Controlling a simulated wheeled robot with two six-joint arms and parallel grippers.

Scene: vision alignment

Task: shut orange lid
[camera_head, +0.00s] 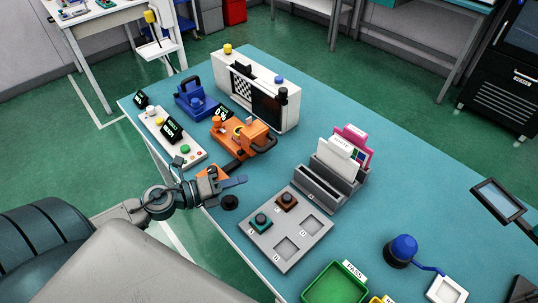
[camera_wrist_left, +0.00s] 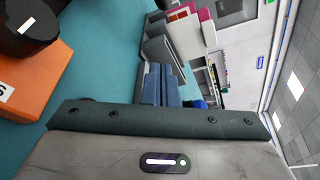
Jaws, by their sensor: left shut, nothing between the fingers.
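The orange device (camera_head: 228,131) stands on the blue-green table, left of the middle, with a small dark display at its back. Its orange upper part (camera_head: 262,138) sticks out to the right; I cannot tell clearly how far the lid stands open. A dark bar runs from there toward a lower orange piece (camera_head: 210,172) beside my wrist. My left gripper (camera_head: 240,182) is shut and empty, in front of the device and apart from its upper part. Its blue fingers lie together in the left wrist view (camera_wrist_left: 161,86), where an orange block (camera_wrist_left: 22,88) and a black round part (camera_wrist_left: 30,27) show at the left.
A grey plate with square recesses (camera_head: 262,240) lies right of the gripper, with a grey card rack (camera_head: 320,185) behind it. A white button panel (camera_head: 178,145) and a blue device (camera_head: 193,100) stand left of the orange device. A white box (camera_head: 270,107) stands behind it.

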